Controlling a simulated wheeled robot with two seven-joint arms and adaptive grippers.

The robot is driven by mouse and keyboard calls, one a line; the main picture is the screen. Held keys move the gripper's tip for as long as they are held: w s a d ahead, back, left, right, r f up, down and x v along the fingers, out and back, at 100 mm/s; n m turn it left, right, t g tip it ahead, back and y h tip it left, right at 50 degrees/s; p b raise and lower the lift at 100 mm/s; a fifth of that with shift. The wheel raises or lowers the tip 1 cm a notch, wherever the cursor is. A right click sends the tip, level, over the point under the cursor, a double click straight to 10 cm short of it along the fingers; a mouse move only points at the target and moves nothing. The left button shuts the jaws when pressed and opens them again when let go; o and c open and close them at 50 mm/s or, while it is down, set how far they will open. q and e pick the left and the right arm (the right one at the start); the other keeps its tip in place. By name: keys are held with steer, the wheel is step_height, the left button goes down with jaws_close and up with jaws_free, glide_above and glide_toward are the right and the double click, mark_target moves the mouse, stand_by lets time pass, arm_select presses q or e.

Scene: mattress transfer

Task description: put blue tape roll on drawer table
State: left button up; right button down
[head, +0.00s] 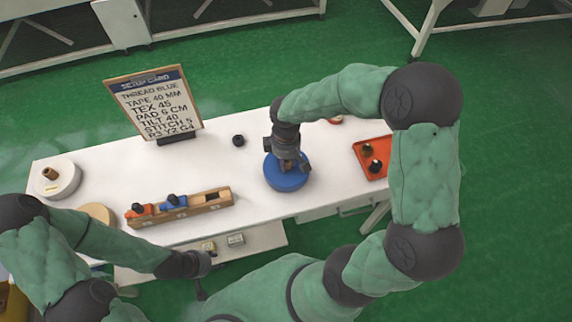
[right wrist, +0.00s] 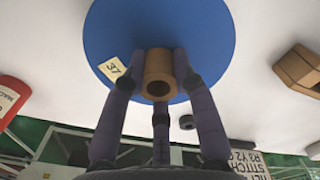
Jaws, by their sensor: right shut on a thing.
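The blue tape roll (head: 287,174) is a flat blue disc at the middle of the white table (head: 330,150), near its front edge. In the right wrist view the blue disc (right wrist: 200,30) shows a brown core (right wrist: 158,75) and a small pale label. My right gripper (head: 287,160) is over the roll from above, its fingers (right wrist: 160,90) shut around the brown core. I cannot tell if the roll touches the table.
A wooden rack (head: 180,210) with red and blue spools, a white roll (head: 58,179), a tan disc (head: 97,214) and a setup card (head: 154,102) stand left. A red tray (head: 371,158) lies right. A small black piece (head: 239,141) is behind the roll.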

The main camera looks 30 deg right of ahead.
steer(key=shift+f, duration=0.8)
steer(key=shift+f, duration=0.15)
steer(key=c, duration=1)
jaws_free()
step_height(320, 180, up, 12)
steer(key=p, duration=0.3)
steer(key=shift+r+p, duration=0.2)
steer(key=shift+p, duration=0.2)
steer(key=shift+s, duration=0.1)
